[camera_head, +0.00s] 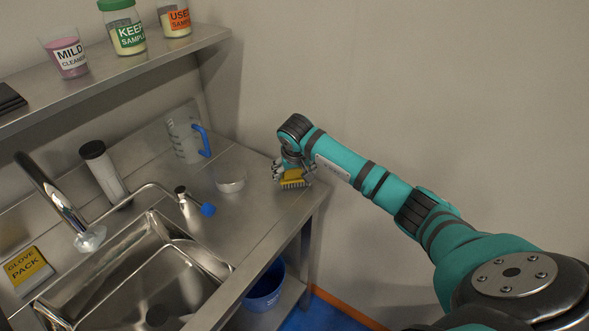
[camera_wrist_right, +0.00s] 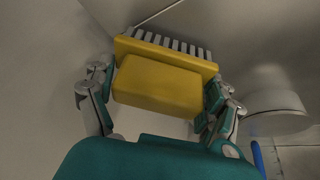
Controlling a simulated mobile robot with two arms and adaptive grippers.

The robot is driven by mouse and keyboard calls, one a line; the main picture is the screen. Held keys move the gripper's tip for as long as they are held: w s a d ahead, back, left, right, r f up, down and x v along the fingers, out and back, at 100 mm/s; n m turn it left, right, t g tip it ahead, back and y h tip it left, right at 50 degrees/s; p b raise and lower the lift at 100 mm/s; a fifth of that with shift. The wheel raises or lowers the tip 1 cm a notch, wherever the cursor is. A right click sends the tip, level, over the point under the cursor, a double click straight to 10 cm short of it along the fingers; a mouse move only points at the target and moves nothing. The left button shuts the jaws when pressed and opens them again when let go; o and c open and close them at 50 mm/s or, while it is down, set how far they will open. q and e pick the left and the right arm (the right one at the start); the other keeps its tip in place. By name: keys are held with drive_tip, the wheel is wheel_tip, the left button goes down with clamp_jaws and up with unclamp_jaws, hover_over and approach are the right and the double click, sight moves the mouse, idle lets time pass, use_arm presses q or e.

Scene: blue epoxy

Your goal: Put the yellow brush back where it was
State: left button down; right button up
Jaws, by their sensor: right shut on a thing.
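The yellow brush (camera_head: 293,181) is at the right end of the steel counter, its grey bristles at the lower side. My right gripper (camera_head: 291,170) is shut on it from above. In the right wrist view the yellow brush (camera_wrist_right: 160,82) sits between both fingers of my right gripper (camera_wrist_right: 160,95), its bristles pointing away. Whether the bristles touch the counter is hard to tell. My left gripper is not in view.
The steel counter (camera_head: 262,220) holds a clear beaker (camera_head: 229,180) just left of the brush, a jug with a blue handle (camera_head: 184,138), and a bottle with a blue tip (camera_head: 189,203). A sink (camera_head: 150,275) lies front left. A blue bucket (camera_head: 266,288) stands below.

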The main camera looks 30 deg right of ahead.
drive_tip(key=shift+f, duration=0.2)
drive_tip(key=shift+f, duration=0.1)
drive_tip(key=shift+f, duration=0.15)
drive_tip(key=o, duration=0.8)
drive_tip(key=shift+o, duration=0.2)
drive_tip(key=shift+r, duration=0.35)
drive_tip(key=b+v, duration=0.2)
drive_tip(key=v, duration=0.9)
drive_tip(key=shift+r, duration=0.35)
